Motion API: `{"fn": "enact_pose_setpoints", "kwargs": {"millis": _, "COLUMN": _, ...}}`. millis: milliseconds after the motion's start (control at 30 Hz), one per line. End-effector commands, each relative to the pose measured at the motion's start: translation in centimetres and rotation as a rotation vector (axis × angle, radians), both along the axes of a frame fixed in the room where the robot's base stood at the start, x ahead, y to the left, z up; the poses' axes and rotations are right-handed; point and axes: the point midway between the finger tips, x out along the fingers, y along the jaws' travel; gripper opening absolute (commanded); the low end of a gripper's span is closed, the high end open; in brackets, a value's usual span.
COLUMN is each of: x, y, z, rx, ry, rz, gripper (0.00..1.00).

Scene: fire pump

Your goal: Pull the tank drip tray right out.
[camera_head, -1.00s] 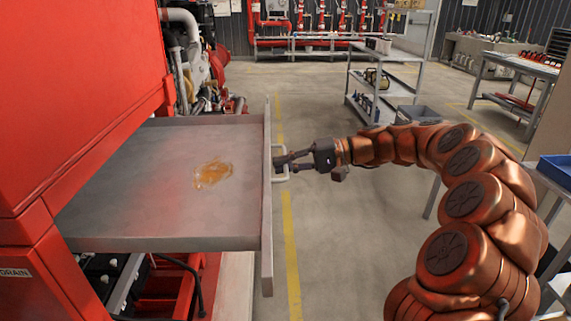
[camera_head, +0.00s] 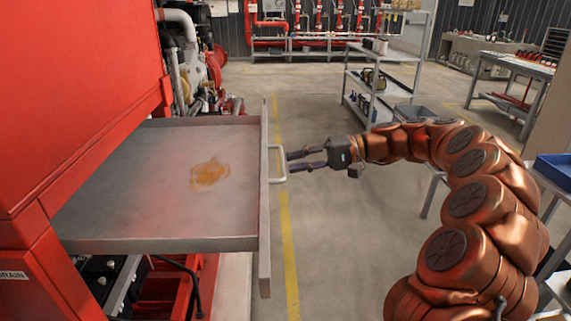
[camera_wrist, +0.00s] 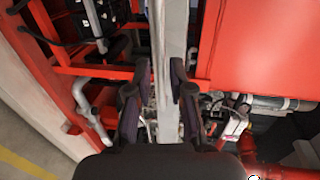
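The drip tray (camera_head: 150,215) is a wide grey metal tray, drawn far out of the red tank housing (camera_head: 75,90). Its inner end is hidden by the housing. An orange-brown puddle (camera_head: 209,174) lies on its floor. Its upright front panel (camera_head: 264,215) carries a pale bar handle (camera_head: 282,164). My gripper (camera_head: 291,161) is just right of the handle, fingers apart and pointing at it, with nothing held. In the wrist view the open fingers (camera_wrist: 157,90) lie either side of the grey panel, seen edge-on; the handle is hard to make out there.
Open floor with a yellow line (camera_head: 290,255) lies right of the tray. A shelf trolley (camera_head: 375,90) stands beyond my arm, and a bench with a blue bin (camera_head: 555,170) is at the right. Red framework (camera_head: 165,285) is below the tray.

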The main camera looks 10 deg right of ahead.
Motion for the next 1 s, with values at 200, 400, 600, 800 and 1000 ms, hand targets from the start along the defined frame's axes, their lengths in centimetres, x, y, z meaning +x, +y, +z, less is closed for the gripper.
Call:
{"fn": "enact_pose_setpoints", "kwargs": {"millis": 200, "x": -0.5, "y": -4.1, "z": 0.8, "rx": -0.003, "ry": -0.001, "rz": -0.003, "gripper": 0.21}}
{"fn": "enact_pose_setpoints", "kwargs": {"millis": 400, "x": -0.9, "y": -6.4, "z": 1.4, "rx": -0.001, "ry": -0.001, "rz": -0.001, "gripper": 0.21}}
{"fn": "enact_pose_setpoints", "kwargs": {"millis": 600, "x": -1.1, "y": -7.6, "z": 1.6, "rx": -0.003, "ry": -0.002, "rz": -0.003, "gripper": 0.21}}
{"fn": "enact_pose_setpoints", "kwargs": {"millis": 800, "x": -1.2, "y": -7.8, "z": 1.7, "rx": -0.002, "ry": -0.001, "rz": 0.000, "gripper": 0.21}}
{"fn": "enact_pose_setpoints", "kwargs": {"millis": 1000, "x": -1.2, "y": -7.8, "z": 1.6, "rx": -0.002, "ry": -0.001, "rz": 0.000, "gripper": 0.21}}
